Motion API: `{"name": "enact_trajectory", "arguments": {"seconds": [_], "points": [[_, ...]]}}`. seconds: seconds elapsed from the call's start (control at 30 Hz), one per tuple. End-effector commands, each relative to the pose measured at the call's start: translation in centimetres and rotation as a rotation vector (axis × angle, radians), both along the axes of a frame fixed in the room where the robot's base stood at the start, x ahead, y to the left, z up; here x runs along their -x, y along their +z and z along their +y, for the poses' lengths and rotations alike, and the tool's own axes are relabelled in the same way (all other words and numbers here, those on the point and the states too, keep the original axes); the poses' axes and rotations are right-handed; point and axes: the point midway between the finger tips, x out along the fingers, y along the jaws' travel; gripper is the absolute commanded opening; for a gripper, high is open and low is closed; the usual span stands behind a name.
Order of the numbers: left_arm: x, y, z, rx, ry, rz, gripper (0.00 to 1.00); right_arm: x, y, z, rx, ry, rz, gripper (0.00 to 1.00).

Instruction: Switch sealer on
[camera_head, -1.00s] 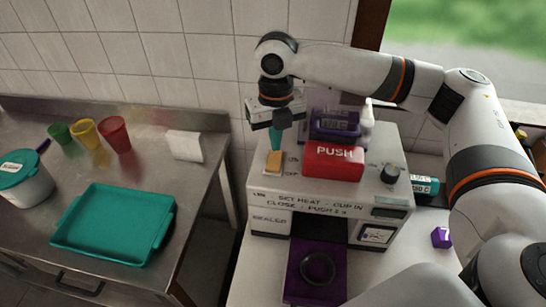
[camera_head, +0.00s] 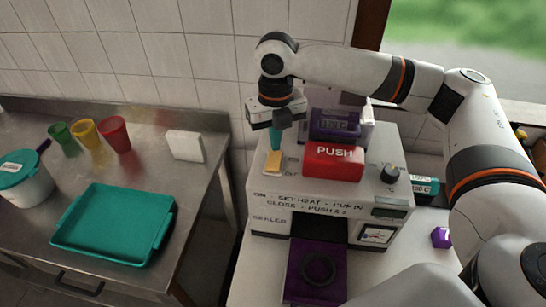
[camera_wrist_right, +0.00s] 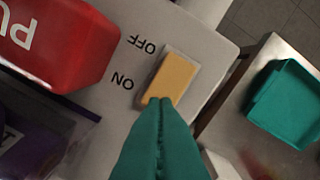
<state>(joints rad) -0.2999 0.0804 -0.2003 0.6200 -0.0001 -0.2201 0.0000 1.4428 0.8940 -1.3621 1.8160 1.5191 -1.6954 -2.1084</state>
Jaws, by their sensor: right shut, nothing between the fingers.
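The sealer (camera_head: 355,205) is a white machine on the white table, with a red PUSH block on top. Its yellow rocker switch (camera_head: 274,161) is at the top left, beside ON and OFF lettering. The switch also shows in the right wrist view (camera_wrist_right: 171,78). My right gripper (camera_head: 274,146) points down at the switch with its teal fingers shut and empty. In the right wrist view the fingertips (camera_wrist_right: 160,103) overlap the switch's ON end; I cannot tell whether they touch or press it. My left gripper is not in view.
The red PUSH block (camera_head: 333,161) and a black knob (camera_head: 390,174) stand right of the switch. A purple tray (camera_head: 297,290) with a round ring juts out in front. A metal table at left holds a teal tray (camera_head: 70,240) and colored cups.

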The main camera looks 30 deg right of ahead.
Motion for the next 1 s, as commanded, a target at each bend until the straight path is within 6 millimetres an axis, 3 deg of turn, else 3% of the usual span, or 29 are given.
{"name": "enact_trajectory", "arguments": {"seconds": [1.0], "points": [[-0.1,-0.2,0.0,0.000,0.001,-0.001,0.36,0.0,-1.1,0.0,0.000,0.000,0.000,0.00]]}}
